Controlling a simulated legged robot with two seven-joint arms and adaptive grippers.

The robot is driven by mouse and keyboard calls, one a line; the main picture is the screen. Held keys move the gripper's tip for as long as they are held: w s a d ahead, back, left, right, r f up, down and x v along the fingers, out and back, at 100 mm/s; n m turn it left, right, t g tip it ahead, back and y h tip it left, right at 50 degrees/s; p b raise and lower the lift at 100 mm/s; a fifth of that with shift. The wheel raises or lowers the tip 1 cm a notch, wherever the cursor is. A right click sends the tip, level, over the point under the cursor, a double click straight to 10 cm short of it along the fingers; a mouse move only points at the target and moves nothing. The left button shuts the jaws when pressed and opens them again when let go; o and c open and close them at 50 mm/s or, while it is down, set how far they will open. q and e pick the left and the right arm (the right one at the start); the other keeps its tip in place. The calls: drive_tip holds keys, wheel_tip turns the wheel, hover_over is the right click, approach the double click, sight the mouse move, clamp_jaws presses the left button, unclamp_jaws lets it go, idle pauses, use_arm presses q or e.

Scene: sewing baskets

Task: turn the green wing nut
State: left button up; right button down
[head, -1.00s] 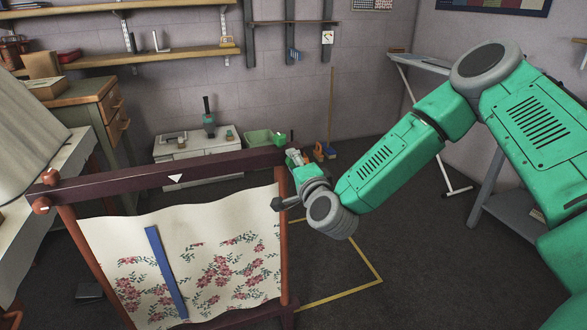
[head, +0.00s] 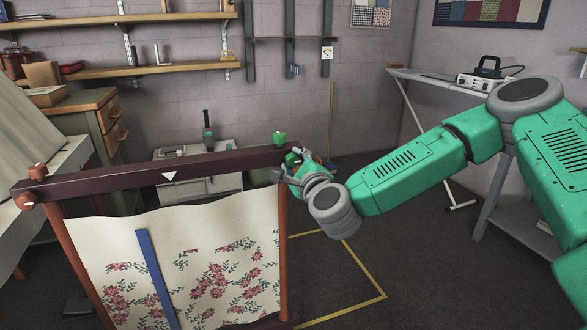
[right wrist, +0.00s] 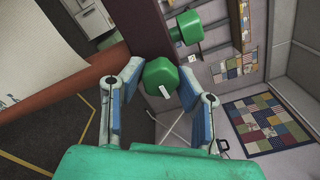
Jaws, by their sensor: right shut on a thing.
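The green wing nut (right wrist: 160,77) is a blocky green knob with a white mark, at the end of the dark beam (head: 110,180) of an upright frame. In the right wrist view it sits between the two blue-padded fingers of my right gripper (right wrist: 160,80), which is shut on it. In the head view my right gripper (head: 291,165) is at the beam's right end and partly hides this nut (head: 291,158). A second green knob (right wrist: 187,25) stands on top of the beam, also in the head view (head: 279,138). My left gripper is out of view.
Floral cloth (head: 200,270) with a blue strip (head: 157,280) hangs below the beam. A low white cabinet (head: 225,185) stands behind. An ironing board (head: 440,82) with an iron (head: 487,68) is at the right. Yellow tape (head: 345,310) marks open floor beside the frame.

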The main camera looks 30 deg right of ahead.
drive_tip(key=shift+s+f+m, duration=0.15)
drive_tip(key=shift+f+m, duration=0.25)
drive_tip(key=shift+f, duration=0.1)
drive_tip(key=c, duration=1.2)
unclamp_jaws()
drive_tip(key=shift+r, duration=0.15)
drive_tip(key=shift+r, duration=0.1)
drive_tip(key=v, duration=1.1)
drive_tip(key=shift+s+a, duration=0.15)
drive_tip(key=shift+s, duration=0.25)
